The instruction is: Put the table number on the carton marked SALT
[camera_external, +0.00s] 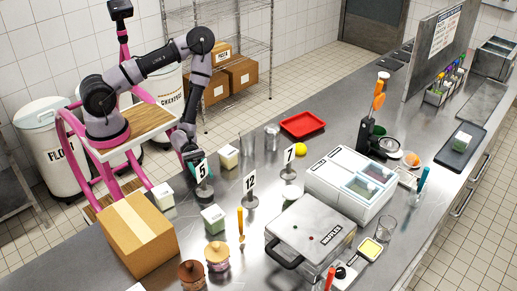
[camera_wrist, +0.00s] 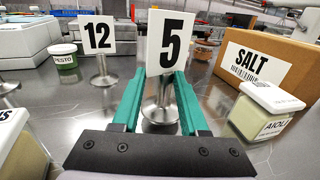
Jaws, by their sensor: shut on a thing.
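The table number 5 (camera_external: 201,170) is a white card on a metal stand with a round base. My gripper (camera_external: 192,158) is shut on its stand. In the wrist view the card (camera_wrist: 169,42) stands upright between the green fingers (camera_wrist: 158,95). Its base is at or very near the counter; I cannot tell if it touches. The carton marked SALT (camera_wrist: 262,62) is a brown box at the right of the wrist view. In the external view the carton (camera_external: 140,240) stands at the counter's lower left, its top taped and bare, its label hidden.
Table numbers 12 (camera_external: 250,183) and 7 (camera_external: 290,155) stand to the right. An AIOLI tub (camera_wrist: 264,110) stands beside the carton, and a PESTO tub (camera_wrist: 65,62) is near number 12. A waffle maker (camera_external: 310,232) and two hat-topped jars (camera_external: 216,255) occupy the front.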

